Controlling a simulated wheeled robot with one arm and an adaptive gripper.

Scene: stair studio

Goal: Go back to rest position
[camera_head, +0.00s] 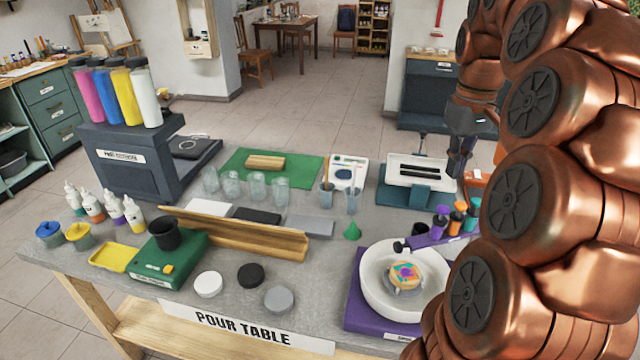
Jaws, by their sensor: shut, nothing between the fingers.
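My gripper (457,168) is the dark end of my copper arm, at the right of the view. It points down near the back right of the pour table (345,232). It is shut, with nothing seen in its fingers. It appears just right of the white panel on a teal stand (408,172); I cannot tell whether they touch. The near part of my arm fills the right side and hides that end of the table.
A white round basin (374,297) holds a painted disc (404,274). Purple, orange and teal bottles (457,218) stand behind it, close to my arm. Clear cups (256,187), a wooden channel (240,236) and a dark bottle rack (128,160) stand further left. Open floor lies behind the table.

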